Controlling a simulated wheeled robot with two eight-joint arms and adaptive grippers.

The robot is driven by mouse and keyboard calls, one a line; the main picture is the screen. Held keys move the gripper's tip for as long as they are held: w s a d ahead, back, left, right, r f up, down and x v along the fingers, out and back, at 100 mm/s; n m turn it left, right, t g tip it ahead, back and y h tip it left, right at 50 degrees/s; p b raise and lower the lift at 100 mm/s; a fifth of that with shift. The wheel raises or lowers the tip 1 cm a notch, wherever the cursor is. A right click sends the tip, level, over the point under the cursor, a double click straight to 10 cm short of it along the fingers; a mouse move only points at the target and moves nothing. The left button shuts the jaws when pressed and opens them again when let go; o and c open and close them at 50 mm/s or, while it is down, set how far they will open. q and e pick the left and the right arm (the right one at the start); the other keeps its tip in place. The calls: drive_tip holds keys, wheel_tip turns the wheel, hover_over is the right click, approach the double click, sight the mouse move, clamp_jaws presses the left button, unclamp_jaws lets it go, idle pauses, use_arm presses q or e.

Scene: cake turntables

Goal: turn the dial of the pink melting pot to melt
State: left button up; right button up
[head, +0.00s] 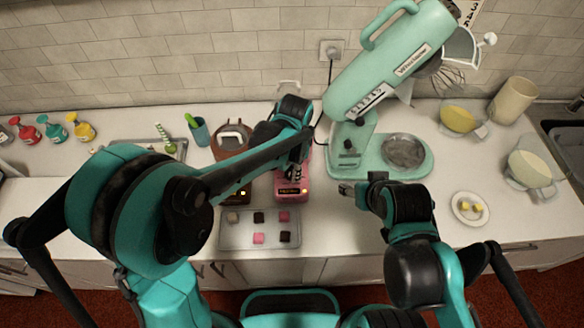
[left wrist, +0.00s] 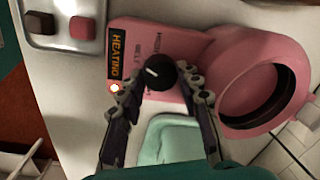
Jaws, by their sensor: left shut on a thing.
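The pink melting pot (head: 294,187) stands on the counter in the middle of the head view, partly hidden by my left arm. In the left wrist view its pink body (left wrist: 205,50) shows a black dial (left wrist: 160,73) with a white pointer line, a black display reading "HEATING" and a lit light. My left gripper (left wrist: 160,82) is shut on the dial, one fingertip on each side. The label by the dial is partly covered by the fingers. My right gripper (head: 347,188) is over the counter right of the pot, apart from it; its jaw opening is too small to tell.
A tray (head: 229,240) with several small brown, pink and white blocks lies in front of the pot. A brown pot stands just left. A mint stand mixer (head: 375,75) stands behind right. A plate (head: 458,211) with yellow pieces is at the right.

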use_arm(q)
drive_tip(key=o, duration=1.2)
drive_tip(key=shift+c, duration=0.2)
drive_tip(key=shift+r, duration=0.1)
drive_tip(key=r, duration=0.7)
drive_tip(key=shift+s+d+r, duration=0.1)
drive_tip(key=shift+s+r, duration=0.2)
drive_tip(key=shift+r, duration=0.1)
drive_tip(key=s+a+f+n+t+b, duration=0.1)
drive_tip(key=s+a+n+t+b, duration=0.1)
drive_tip(key=s+a+n, duration=0.4)
drive_tip(key=s+a+f+n+t+b, duration=0.2)
drive_tip(key=s+a+n, duration=0.4)
drive_tip(key=a, duration=0.8)
drive_tip(key=shift+f+n+t+b, duration=0.25)
drive_tip(key=shift+n+t+b, duration=0.45)
drive_tip(key=shift+t, duration=0.5)
